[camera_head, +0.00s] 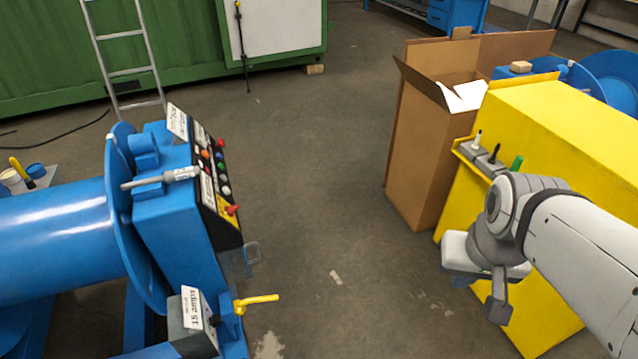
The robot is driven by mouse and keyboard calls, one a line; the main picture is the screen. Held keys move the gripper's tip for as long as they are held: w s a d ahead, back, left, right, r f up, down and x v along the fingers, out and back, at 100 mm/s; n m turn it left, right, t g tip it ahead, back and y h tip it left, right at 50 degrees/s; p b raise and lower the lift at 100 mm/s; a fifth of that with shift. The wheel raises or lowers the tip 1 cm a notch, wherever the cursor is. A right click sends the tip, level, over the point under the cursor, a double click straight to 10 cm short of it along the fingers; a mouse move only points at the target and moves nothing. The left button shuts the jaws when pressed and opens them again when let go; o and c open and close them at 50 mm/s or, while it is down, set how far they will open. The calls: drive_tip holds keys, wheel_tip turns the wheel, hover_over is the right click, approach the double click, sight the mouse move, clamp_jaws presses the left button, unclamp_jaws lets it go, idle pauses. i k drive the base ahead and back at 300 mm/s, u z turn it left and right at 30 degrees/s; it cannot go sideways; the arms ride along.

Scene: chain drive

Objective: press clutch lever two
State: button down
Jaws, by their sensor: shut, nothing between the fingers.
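A yellow housing (560,120) stands at the right. Three small levers stand in a row on its left edge: a white-tipped one (478,137), a black one (494,153) and a green one (517,164). No readable mark shows which is clutch lever two. On the blue machine at the left, a grey lever (150,181) points left and a yellow handle (258,302) sticks out to the right, low down. My gripper (497,309) is shut and empty, pointing down in front of the yellow housing, below the three levers and apart from them.
A control panel (215,170) with coloured buttons faces right on the blue machine. A tall open cardboard box (410,150) stands behind the yellow housing's left side. A ladder (125,55) leans at the back left. The floor (320,230) between the machines is clear.

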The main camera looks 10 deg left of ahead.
sight(239, 306)
drive_tip(key=u, duration=0.1)
drive_tip(key=i, duration=0.85)
drive_tip(key=u, duration=0.45)
drive_tip(key=k, duration=0.9)
drive_tip(key=u, duration=0.15)
drive_tip(key=i, duration=0.9)
drive_tip(key=z, duration=0.05)
